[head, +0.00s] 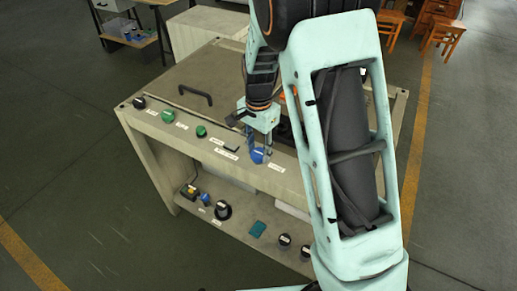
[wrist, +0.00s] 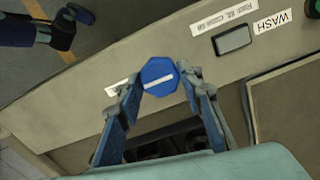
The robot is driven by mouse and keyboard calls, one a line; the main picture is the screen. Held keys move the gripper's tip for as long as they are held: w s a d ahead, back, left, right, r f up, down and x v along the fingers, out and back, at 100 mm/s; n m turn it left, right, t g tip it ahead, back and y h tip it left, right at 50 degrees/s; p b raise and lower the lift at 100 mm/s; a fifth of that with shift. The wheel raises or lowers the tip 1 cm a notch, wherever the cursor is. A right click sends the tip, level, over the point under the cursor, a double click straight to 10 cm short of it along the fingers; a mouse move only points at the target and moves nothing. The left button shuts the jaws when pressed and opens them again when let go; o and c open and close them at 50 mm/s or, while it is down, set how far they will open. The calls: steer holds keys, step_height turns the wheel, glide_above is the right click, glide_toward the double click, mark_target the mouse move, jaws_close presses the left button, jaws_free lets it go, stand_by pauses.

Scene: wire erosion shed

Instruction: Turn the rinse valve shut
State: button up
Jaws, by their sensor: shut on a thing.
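A blue eight-sided knob (wrist: 159,76) with a white line across its face sits on the front ledge of the grey machine (wrist: 75,122). In the wrist view the line slopes slightly up to the right. My gripper (wrist: 160,88) has its blue-padded fingers closed on either side of the knob. In the head view my gripper (head: 258,149) reaches down to the same blue knob (head: 257,157). A white label (wrist: 117,86) beside the knob is partly covered by a finger, and I cannot read it.
The ledge also carries a black knob (head: 139,102), green knobs (head: 168,115) and a dark rectangular piece (wrist: 233,39) near a WASH label (wrist: 271,22). A black handle (head: 196,94) stands on the lid.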

mark_target(258, 152)
steer(key=shift+w, duration=0.1)
steer(key=o, duration=1.2)
steer(key=shift+c, duration=0.2)
step_height(258, 152, up, 12)
steer(key=shift+r, duration=0.15)
